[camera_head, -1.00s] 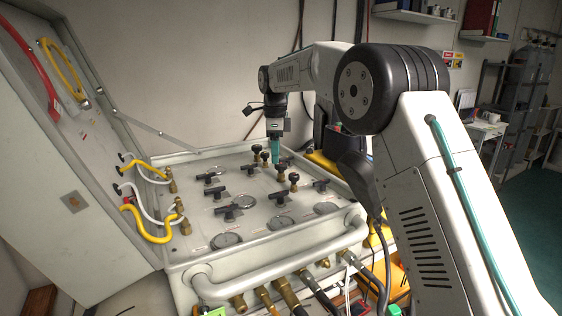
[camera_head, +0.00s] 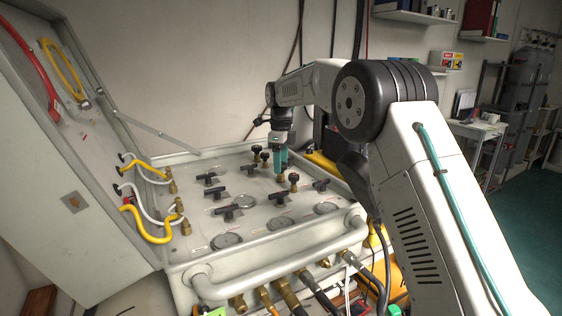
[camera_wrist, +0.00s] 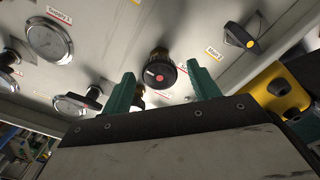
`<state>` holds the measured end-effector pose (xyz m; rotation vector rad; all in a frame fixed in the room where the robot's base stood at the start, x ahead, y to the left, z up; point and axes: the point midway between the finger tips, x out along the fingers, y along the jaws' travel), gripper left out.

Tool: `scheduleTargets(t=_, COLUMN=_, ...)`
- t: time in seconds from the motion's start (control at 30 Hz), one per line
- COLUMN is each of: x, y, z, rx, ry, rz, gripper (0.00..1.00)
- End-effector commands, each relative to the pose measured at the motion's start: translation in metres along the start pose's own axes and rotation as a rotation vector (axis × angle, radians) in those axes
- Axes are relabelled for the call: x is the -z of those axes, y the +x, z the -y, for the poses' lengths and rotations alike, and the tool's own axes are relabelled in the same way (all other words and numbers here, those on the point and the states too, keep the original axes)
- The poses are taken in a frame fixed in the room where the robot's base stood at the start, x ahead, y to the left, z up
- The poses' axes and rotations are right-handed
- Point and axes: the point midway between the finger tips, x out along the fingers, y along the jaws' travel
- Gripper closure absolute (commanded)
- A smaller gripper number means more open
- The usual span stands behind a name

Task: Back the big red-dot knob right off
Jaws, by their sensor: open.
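The big knob with the red dot (camera_wrist: 160,75) is a round black knob on a brass stem, seen in the wrist view between the two teal fingers. My gripper (camera_wrist: 160,69) is open, one finger on each side of the knob with a gap showing to each. In the head view my gripper (camera_head: 282,163) points down over the right half of the grey panel (camera_head: 255,187). There its fingers hide most of the knob, and a brass stem shows just below them. I cannot tell in this view how deep the fingers reach around it.
Another black knob (camera_head: 293,179) stands close right of the fingers, and two more (camera_head: 261,153) stand behind left. Several black lever handles (camera_head: 222,213) and gauges (camera_head: 227,240) cover the panel. A raised lid (camera_head: 60,170) stands at left; a white rail (camera_head: 285,247) runs along the front.

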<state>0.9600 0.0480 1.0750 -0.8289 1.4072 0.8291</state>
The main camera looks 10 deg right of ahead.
Motion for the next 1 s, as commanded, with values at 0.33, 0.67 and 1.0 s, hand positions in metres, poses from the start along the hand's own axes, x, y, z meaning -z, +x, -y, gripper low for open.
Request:
scheduleTargets(t=0.33, x=0.0000, y=0.0003, z=0.0000, rx=0.000, ry=0.000, rz=0.000, gripper=0.79)
scheduleTargets(t=0.67, x=-0.0001, y=0.0001, z=0.0001, rx=0.000, ry=-0.022, rz=0.000, gripper=0.84)
scheduleTargets(t=1.0, x=-0.0001, y=0.0000, z=0.0002, rx=0.001, ry=-0.209, rz=0.000, gripper=0.84)
